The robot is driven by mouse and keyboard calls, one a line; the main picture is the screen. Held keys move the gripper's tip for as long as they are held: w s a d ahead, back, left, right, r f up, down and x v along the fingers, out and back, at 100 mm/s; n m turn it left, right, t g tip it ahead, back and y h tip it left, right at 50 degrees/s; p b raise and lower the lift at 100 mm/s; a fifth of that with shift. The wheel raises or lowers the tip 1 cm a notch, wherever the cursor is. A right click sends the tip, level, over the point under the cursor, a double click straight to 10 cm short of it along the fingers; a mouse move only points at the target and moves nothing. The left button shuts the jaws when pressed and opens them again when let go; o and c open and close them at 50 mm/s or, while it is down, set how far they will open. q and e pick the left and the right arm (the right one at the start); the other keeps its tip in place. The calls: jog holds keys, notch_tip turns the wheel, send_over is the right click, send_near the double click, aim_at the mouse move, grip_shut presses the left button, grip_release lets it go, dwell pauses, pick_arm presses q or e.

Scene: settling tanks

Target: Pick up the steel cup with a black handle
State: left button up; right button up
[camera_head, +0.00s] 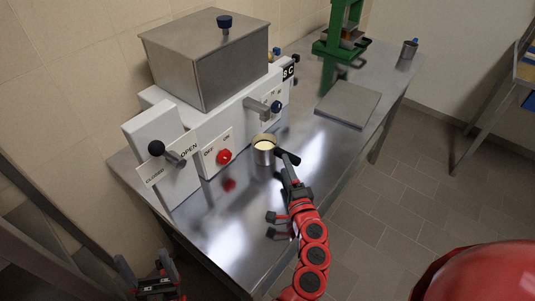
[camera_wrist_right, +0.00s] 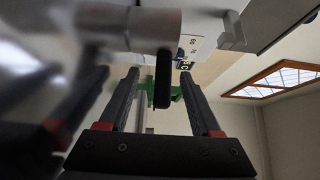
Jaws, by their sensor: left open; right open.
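The steel cup (camera_head: 263,151) stands on the metal table below the machine's spout, with pale yellow contents. Its black handle (camera_head: 288,157) points right, toward my right gripper. My right gripper (camera_head: 290,181) is open, close to the handle. In the right wrist view the black handle (camera_wrist_right: 162,88) appears between the two fingers of my right gripper (camera_wrist_right: 159,75), which show a gap on each side. Whether the fingertips reach around it is hard to tell. My left gripper (camera_head: 145,270) is open and empty at the bottom left, away from the cup.
The white machine (camera_head: 222,135) with a steel tank (camera_head: 206,60), red knob (camera_head: 224,156) and black-knobbed lever (camera_head: 157,149) stands behind the cup. A flat grey plate (camera_head: 348,104), a green press (camera_head: 340,35) and another cup (camera_head: 409,49) are farther along the table.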

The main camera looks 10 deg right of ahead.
aim_at(276, 155)
jog(key=w, duration=0.1)
jog(key=w+p, duration=0.1)
jog(key=w, duration=0.1)
jog(key=w+p, duration=0.1)
jog(key=w, duration=0.1)
jog(key=shift+r, duration=0.4)
jog(key=shift+w+d+f, duration=0.1)
jog(key=shift+w, duration=0.25)
jog(key=shift+s, duration=0.1)
grip_shut()
dwell(0.8)
